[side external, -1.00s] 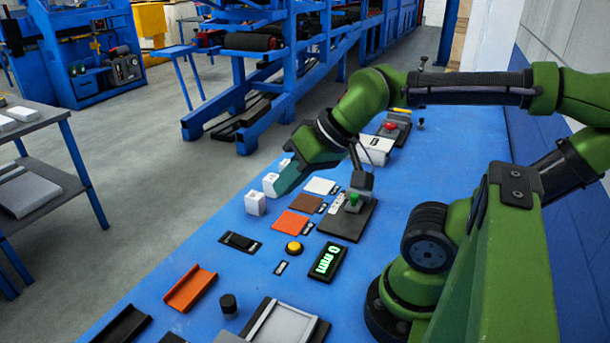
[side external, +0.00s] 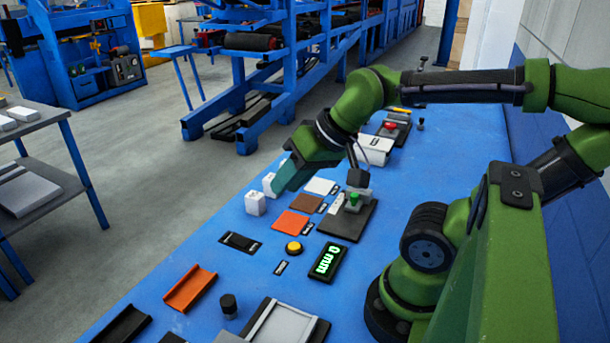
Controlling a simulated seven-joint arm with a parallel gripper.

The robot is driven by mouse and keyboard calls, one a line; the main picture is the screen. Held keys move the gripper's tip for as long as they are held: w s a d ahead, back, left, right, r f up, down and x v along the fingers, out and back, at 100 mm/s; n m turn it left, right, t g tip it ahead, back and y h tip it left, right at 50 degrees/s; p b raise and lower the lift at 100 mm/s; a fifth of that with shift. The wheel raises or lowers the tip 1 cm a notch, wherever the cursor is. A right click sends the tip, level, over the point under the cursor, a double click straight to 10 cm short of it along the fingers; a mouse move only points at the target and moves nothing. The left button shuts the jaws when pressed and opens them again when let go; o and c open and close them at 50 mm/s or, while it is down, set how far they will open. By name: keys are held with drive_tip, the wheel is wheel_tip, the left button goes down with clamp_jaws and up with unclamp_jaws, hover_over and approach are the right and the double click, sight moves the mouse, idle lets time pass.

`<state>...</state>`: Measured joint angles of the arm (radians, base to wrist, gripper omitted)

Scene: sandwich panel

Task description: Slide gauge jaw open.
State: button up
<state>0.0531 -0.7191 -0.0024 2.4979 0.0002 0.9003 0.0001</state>
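A small gauge display (side external: 327,262) on the blue bench reads "0 mm" in green digits. Behind it is a dark base plate (side external: 352,226) with a light grey block and a green knob (side external: 354,198); this looks like the gauge, but its jaw and how far it stands open are too small to tell. My gripper (side external: 281,184) hangs to the left of this device, above the bench, near two white cubes (side external: 255,204). It does not appear to touch the gauge. Its fingers show from the side, so their gap is hidden.
An orange tile (side external: 291,223), a brown tile and a white tile lie between the cubes and the gauge. A yellow button (side external: 294,249) sits beside the display. An orange channel (side external: 190,289), a black knob (side external: 228,306) and a grey tray are nearer. A red button stands farther back.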

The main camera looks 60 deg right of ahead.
drive_tip(key=shift+o, duration=0.4)
drive_tip(key=w+d+f+m+g+h, duration=0.1)
drive_tip(key=d+m, duration=0.1)
drive_tip(key=d, duration=0.5)
drive_tip(key=w+d+f+m+g+h, duration=0.1)
drive_tip(key=d+m+g, duration=0.1)
drive_tip(key=d, duration=0.5)
drive_tip(key=shift+f, duration=0.3)
drive_tip(key=g, duration=0.4)
hover_over(354, 195)
wheel_tip(354, 195, down, 2)
drive_tip(key=f, duration=0.1)
wheel_tip(354, 195, down, 15)
drive_tip(key=shift+f, duration=0.15)
drive_tip(key=shift+c, duration=0.3)
clamp_jaws()
